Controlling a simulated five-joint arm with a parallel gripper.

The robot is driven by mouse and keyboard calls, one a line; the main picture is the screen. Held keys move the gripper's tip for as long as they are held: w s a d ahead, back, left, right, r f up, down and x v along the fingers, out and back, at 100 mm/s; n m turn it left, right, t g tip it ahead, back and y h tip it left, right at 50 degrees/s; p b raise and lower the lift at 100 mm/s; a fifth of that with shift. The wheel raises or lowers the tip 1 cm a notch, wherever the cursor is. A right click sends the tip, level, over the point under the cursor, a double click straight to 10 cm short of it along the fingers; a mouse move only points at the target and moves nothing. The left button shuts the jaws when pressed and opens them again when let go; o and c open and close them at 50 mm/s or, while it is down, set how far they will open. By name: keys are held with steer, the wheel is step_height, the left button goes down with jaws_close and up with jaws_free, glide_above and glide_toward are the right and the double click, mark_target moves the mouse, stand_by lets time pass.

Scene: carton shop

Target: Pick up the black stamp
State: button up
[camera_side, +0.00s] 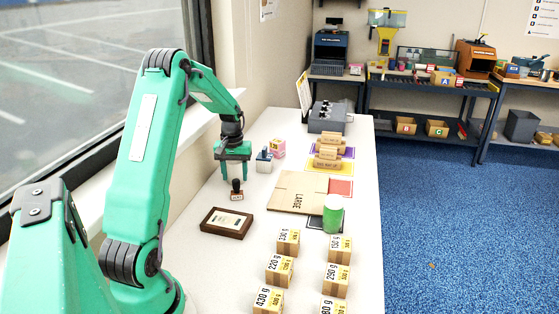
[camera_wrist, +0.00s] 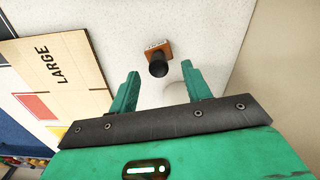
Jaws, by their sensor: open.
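The black stamp (camera_side: 236,187) stands upright on the white table, with a black knob handle on a small wooden base. In the wrist view the stamp (camera_wrist: 157,67) lies just beyond the fingertips, near the middle between them, seen from above. My gripper (camera_side: 234,178) is above and around the far side of the stamp in the side view. In the wrist view my gripper (camera_wrist: 158,76) shows two green fingers spread apart with nothing between them. I cannot tell the exact height of the fingertips over the table.
A small blue-and-white item (camera_side: 264,161) and a pink box (camera_side: 278,148) stand close right of my gripper. A dark framed plaque (camera_side: 227,222) lies in front of the stamp. A flat LARGE carton (camera_side: 290,191), a green cylinder (camera_side: 333,214) and several weight-marked boxes (camera_side: 288,242) lie rightward.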

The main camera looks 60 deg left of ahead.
mark_target(236, 181)
steer(key=shift+w+d+f, duration=0.1)
steer(key=shift+f, duration=1.65)
jaws_close()
steer(key=shift+r, duration=0.75)
steer(key=r, duration=0.3)
steer(key=shift+w+d+r, duration=0.1)
steer(key=shift+d, duration=0.25)
steer(key=w+d+r, duration=0.2)
steer(key=d+r, duration=0.4)
steer(key=d, duration=0.4)
steer(key=shift+w+d+r, duration=0.2)
steer(key=shift+w+d, duration=0.1)
